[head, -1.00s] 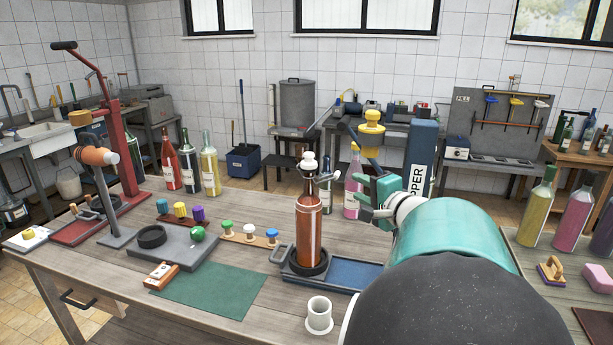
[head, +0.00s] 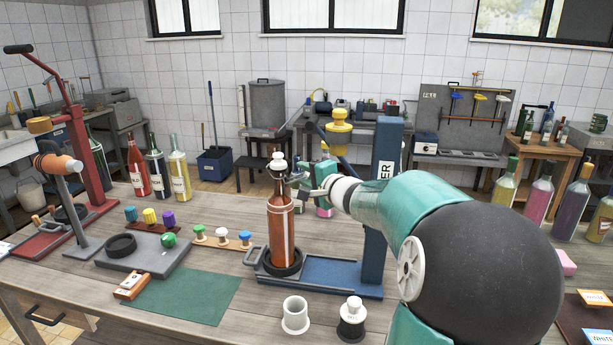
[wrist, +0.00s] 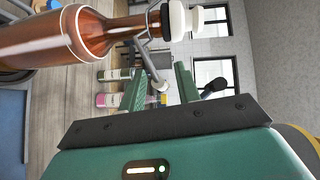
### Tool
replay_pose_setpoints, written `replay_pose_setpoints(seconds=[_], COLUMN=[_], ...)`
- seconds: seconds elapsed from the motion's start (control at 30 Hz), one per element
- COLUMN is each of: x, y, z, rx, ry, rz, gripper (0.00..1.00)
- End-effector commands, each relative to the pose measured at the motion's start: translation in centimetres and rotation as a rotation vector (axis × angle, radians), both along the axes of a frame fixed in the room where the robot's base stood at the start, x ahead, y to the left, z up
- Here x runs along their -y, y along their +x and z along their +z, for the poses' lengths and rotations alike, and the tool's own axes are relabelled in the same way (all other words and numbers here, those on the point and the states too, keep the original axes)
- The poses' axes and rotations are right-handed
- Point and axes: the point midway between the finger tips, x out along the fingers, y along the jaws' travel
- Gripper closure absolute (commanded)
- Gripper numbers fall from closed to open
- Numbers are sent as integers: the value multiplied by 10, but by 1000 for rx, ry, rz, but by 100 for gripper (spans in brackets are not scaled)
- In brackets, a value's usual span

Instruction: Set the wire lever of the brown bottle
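The brown bottle (head: 281,222) stands upright in a dark ring on the blue-and-grey stand. Its neck carries a white stopper (head: 278,160). In the wrist view the bottle (wrist: 60,42) lies sideways at the upper left, with its white stopper (wrist: 186,20) to the right. The wire lever (wrist: 151,62) hangs off the neck, and its pale tip lies between my two green fingers. My gripper (wrist: 161,78) is open, its fingers apart on either side of the lever. In the head view my gripper (head: 306,178) is just right of the bottle's neck.
A blue upright (head: 384,190) stands behind my arm, with a yellow knob (head: 339,130) on the capper. A white cup (head: 295,315) and a black-and-white piece (head: 352,320) stand in front.

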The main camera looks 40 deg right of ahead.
Motion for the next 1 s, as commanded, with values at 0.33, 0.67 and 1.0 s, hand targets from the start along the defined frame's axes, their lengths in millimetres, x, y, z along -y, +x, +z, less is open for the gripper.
replay_pose_setpoints(seconds=[0.33,0.67,1.0], x=[0,0,1], y=[0,0,-2], z=[1,0,-12], rx=[2,28,179], ry=[-1,20,137], rz=[0,1,3], gripper=[100,100,100])
